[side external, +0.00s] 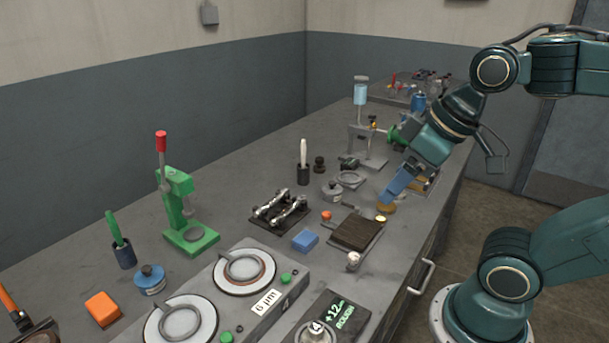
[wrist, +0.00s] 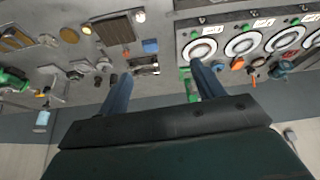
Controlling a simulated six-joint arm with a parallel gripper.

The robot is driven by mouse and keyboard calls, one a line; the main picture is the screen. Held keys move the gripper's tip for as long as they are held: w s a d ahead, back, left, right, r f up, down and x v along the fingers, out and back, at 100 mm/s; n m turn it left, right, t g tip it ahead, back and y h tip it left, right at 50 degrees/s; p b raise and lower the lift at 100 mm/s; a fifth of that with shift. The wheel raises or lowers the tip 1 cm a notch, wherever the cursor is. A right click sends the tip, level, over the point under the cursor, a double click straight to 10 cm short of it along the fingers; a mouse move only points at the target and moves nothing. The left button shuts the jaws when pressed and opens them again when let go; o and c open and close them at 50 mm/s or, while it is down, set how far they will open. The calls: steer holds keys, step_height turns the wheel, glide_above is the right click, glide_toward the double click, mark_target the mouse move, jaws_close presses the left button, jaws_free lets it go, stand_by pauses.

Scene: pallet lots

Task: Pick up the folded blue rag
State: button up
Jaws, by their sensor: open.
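The folded blue rag (side external: 305,240) is a small blue block shape lying on the grey bench, between the polishing machine and a dark brown board. It also shows small in the wrist view (wrist: 150,46), above the gap between my fingers. My gripper (side external: 391,194) is in the air over the right part of the bench, well apart from the rag, to its right and farther back. In the wrist view its two blue fingers (wrist: 160,72) are spread apart with nothing between them.
The brown board (side external: 357,233), a pale-topped knob (side external: 353,260) and a rack with metal bars (side external: 280,209) stand near the rag. The machine with round plates (side external: 244,271) is in front of it. A green press (side external: 185,215) rises at left. Bare bench lies behind the press.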

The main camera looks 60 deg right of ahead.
steer(key=w+n+g, duration=0.2)
steer(key=w+n, duration=0.2)
steer(key=w, duration=0.2)
steer(key=n+g+y, duration=0.3)
steer(key=n+y, duration=0.2)
steer(key=n, duration=0.8)
glide_above(306, 237)
steer(key=d, duration=0.2)
step_height(306, 237, down, 20)
steer(key=shift+d+f, duration=0.15)
steer(key=shift+f+h, duration=0.25)
steer(key=shift+h, duration=0.05)
steer(key=shift+x, duration=2.6)
